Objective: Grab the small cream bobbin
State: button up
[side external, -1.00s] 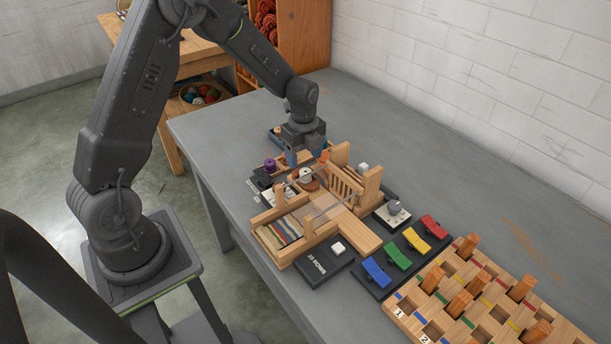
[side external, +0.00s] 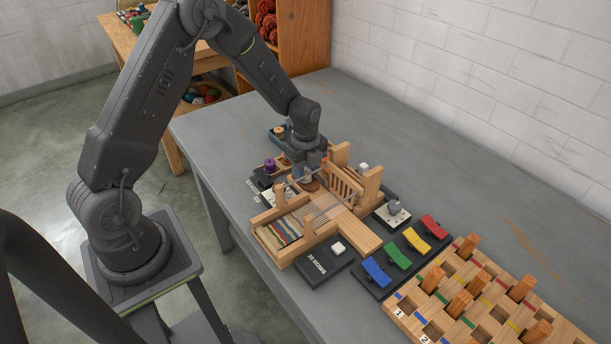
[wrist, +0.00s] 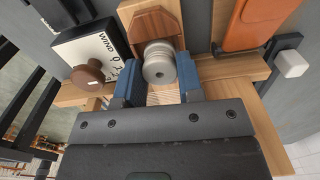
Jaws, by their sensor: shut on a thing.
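The small cream bobbin (wrist: 158,62) sits between the two blue fingertips of my gripper (wrist: 158,86) in the wrist view. My gripper is shut on its sides. The bobbin's round end faces the camera, and it is at a brown wooden holder (wrist: 150,28); I cannot tell whether it still touches that holder. In the side view my gripper (side external: 308,170) is low over the wooden loom, and the fingers largely hide the bobbin.
The wooden loom frame (side external: 371,187) stands close beside my gripper. Colored pieces lie on a dark tray (side external: 372,287) at the front right, near a wooden peg board (side external: 480,310). The table's far right is clear.

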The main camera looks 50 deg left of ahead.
aim_at(306, 171)
jog(key=shift+c, duration=1.2)
jog(key=shift+r, duration=0.65)
notch_tip(306, 171, up, 3)
jog(key=shift+f, duration=0.1)
jog(key=s+a+r, duration=0.7)
jog(key=a+r, duration=0.2)
jog(key=r, duration=0.3)
jog(key=shift+s, duration=0.1)
